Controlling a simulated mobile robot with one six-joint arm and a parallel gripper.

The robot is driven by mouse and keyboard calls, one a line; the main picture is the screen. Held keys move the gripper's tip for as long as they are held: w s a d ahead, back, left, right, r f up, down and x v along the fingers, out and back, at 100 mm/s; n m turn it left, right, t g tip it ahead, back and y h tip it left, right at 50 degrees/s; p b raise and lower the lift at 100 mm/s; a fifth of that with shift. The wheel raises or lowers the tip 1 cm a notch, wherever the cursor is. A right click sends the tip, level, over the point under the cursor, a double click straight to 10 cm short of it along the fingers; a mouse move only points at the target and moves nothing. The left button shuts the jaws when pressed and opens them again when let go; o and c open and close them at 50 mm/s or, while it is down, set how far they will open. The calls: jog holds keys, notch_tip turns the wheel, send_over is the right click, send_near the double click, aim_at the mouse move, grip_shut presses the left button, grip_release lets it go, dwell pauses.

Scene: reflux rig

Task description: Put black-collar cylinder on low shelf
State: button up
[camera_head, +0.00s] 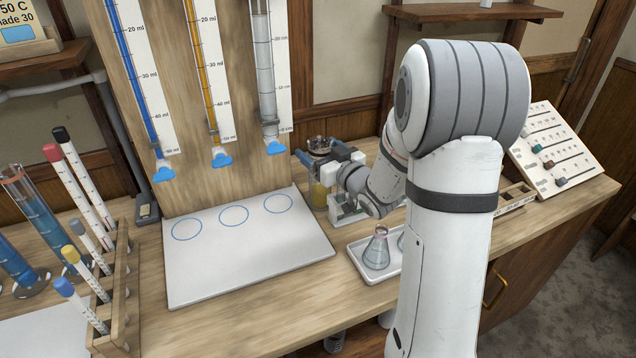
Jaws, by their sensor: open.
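I cannot clearly single out the black-collar cylinder. A slim tube with a black top (61,135) leans in the wooden rack at the left. A glass vessel with amber liquid (319,194) and a dark upper part stands on the bench by the back panel. My gripper (321,153) is open at the top of this vessel. The arm hides part of it, and I cannot tell whether the jaws touch the glass. A wooden shelf (470,13) is on the wall at upper right, and another shelf (38,62) is at upper left; I cannot tell which is the low shelf.
A white board (245,265) with blue circles lies clear mid-bench. A white tray (375,276) with a conical flask (377,248) sits right of it. The wooden rack (122,275) and blue-filled cylinders (38,215) crowd the left. A sloped panel (553,150) stands at right.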

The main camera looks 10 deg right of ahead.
jog(key=c, duration=1.5)
jog(key=shift+c, duration=1.1)
jog(key=shift+r, duration=0.2)
